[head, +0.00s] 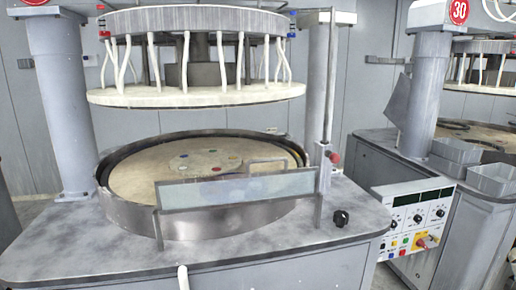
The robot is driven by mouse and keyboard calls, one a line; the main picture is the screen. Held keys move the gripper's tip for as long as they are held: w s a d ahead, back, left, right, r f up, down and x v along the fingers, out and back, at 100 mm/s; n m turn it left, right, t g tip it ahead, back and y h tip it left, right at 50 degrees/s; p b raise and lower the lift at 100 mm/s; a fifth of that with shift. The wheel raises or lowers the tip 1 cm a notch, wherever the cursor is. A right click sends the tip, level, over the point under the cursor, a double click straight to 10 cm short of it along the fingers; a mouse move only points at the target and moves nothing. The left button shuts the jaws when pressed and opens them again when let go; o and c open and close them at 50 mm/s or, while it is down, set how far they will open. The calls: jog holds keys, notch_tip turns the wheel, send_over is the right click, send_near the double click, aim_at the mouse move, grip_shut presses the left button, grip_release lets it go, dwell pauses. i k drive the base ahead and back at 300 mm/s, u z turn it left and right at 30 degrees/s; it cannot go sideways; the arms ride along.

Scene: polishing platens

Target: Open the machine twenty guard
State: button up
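The guard (225,191) is a low, clear greenish panel at the front of the near machine's round basin (180,226). It stands upright across the front rim, between a thin post at its left and a tall upright at its right. A loop handle (267,161) rises above its top edge. The red badge (33,2) on this machine's column is cut off at the top, so I cannot read its number. My gripper is not in view. A short white piece (183,278) shows at the bottom edge; I cannot tell what it is.
A raised round head (195,96) with white hoses hangs over the platen (150,172). A black knob (341,218) sits on the front right deck. A control panel (412,217) stands at the right, before a machine with a badge reading 30 (459,10).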

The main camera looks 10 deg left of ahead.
aim_at(247, 174)
jog(key=u, duration=0.35)
jog(key=i, duration=1.2)
jog(key=u, duration=0.35)
